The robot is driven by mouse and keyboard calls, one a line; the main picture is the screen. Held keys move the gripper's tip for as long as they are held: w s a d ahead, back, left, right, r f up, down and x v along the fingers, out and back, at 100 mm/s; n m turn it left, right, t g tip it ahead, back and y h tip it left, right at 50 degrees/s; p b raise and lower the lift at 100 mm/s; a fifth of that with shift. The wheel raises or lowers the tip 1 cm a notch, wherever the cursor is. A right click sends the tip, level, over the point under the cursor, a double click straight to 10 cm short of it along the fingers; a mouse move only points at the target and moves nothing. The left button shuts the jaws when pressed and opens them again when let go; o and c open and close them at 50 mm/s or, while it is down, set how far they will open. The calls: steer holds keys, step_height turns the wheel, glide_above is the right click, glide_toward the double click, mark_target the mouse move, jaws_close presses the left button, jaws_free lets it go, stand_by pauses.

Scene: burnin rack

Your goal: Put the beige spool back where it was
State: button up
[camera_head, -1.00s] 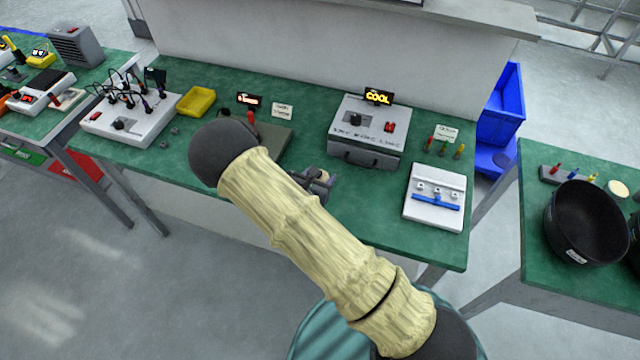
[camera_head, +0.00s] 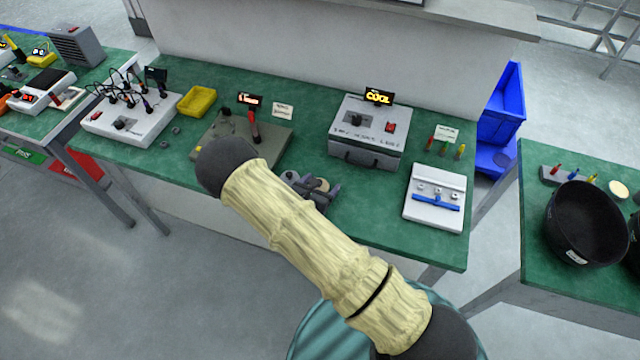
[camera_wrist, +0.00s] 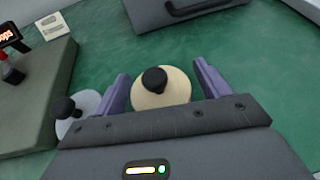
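The beige spool (camera_wrist: 162,90), a pale disc with a black knob on top, lies between the two purple fingers of my gripper (camera_wrist: 162,75) in the wrist view. The fingers are open, with narrow strips of green bench showing beside the spool. In the head view the spool (camera_head: 321,185) shows partly at my gripper (camera_head: 325,195), low over the front of the middle bench. Whether a finger touches it I cannot tell. A light grey spool with a black knob (camera_wrist: 66,107) is left of the left finger, partly hidden by my gripper.
A grey-green press plate with a red-handled lever (camera_head: 254,130) stands left of my gripper. The grey COOL box (camera_head: 368,132) is behind right, and a white panel with a blue bar (camera_head: 434,190) is further right. A yellow tray (camera_head: 197,101) sits at back left. Green bench (camera_head: 365,210) is clear between.

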steer(key=shift+s+r, duration=0.1)
steer(key=shift+r, duration=0.1)
steer(key=b+v, duration=0.1)
steer(key=v, duration=1.1)
steer(key=shift+b, duration=0.35)
